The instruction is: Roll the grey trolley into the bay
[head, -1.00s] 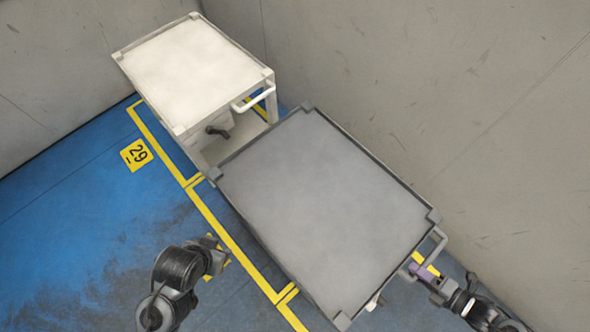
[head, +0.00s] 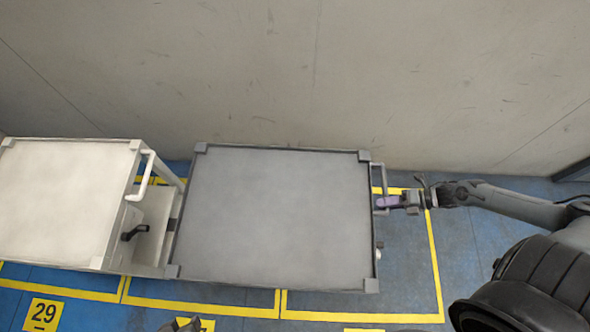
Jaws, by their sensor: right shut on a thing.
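The grey trolley (head: 275,215) has a flat, empty top with a raised rim and stands in the middle of the head view. Its handle (head: 378,168) is on its right end. Yellow lines (head: 200,305) mark floor bays along the wall. The trolley's top overlaps parts of two bays in the picture; its wheels are hidden. Only a dark tip of my left gripper (head: 180,325) shows at the bottom edge, so its jaws cannot be read.
A white trolley (head: 65,200) stands at the left, its handle side facing the grey trolley with almost no gap. A grey wall (head: 300,70) runs close behind both. A yellow 29 sign (head: 43,314) lies on the floor. Blue floor at the right is clear apart from my arm.

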